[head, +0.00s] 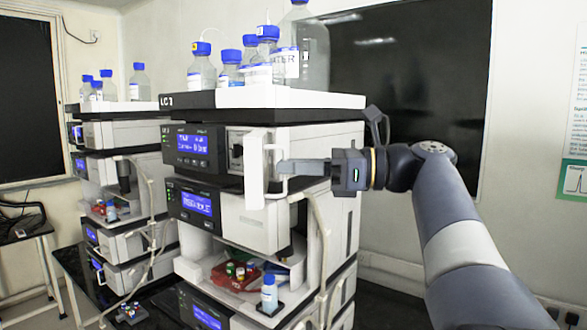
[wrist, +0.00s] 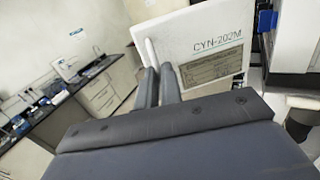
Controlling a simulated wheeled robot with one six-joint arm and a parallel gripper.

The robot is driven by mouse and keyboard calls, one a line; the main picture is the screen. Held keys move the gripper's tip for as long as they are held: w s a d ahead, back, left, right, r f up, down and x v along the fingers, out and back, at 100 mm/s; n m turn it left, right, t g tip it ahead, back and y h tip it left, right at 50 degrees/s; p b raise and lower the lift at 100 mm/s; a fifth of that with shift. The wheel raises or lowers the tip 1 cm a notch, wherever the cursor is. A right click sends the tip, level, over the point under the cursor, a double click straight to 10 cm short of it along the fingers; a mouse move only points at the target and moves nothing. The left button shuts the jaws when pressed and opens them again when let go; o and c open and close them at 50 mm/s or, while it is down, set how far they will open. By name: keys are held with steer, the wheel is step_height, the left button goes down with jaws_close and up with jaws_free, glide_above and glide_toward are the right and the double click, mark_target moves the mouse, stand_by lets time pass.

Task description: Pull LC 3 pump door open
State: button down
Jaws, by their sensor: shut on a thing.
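The nearer column stack (head: 270,100) bears a label starting "LC"; its number is too small to read surely. Its upper pump door (head: 256,178) is a white panel standing swung out from the front, with part of the pump front (head: 236,150) showing behind it. The door also shows in the wrist view (wrist: 205,28), with "CYN-202M" and a label plate. My gripper (head: 285,167) reaches in from the right and is shut on the door's white handle (head: 271,153). In the wrist view my fingertips (wrist: 158,72) close around the handle bar (wrist: 150,52).
Bottles with blue caps (head: 202,70) stand on the stack's top tray. A tubing bundle (head: 322,230) hangs below my gripper. A lower compartment holds a red tray (head: 222,272) and a bottle (head: 269,292). A second stack (head: 120,130) stands at left.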

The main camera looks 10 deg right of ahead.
steer(key=shift+w+d+r, duration=0.25)
steer(key=shift+d, duration=0.1)
steer(key=c, duration=1.6)
jaws_free()
steer(key=shift+w+f, duration=0.3)
steer(key=shift+w, duration=0.2)
steer(key=b+v, duration=0.1)
steer(key=v, duration=0.9)
steer(key=shift+s+d, duration=0.2)
steer(key=shift+d, duration=0.1)
steer(key=shift+a, duration=0.1)
steer(key=p+x, duration=0.1)
steer(key=x, duration=0.9)
steer(key=shift+w+a, duration=0.15)
steer(key=shift+a, duration=0.3)
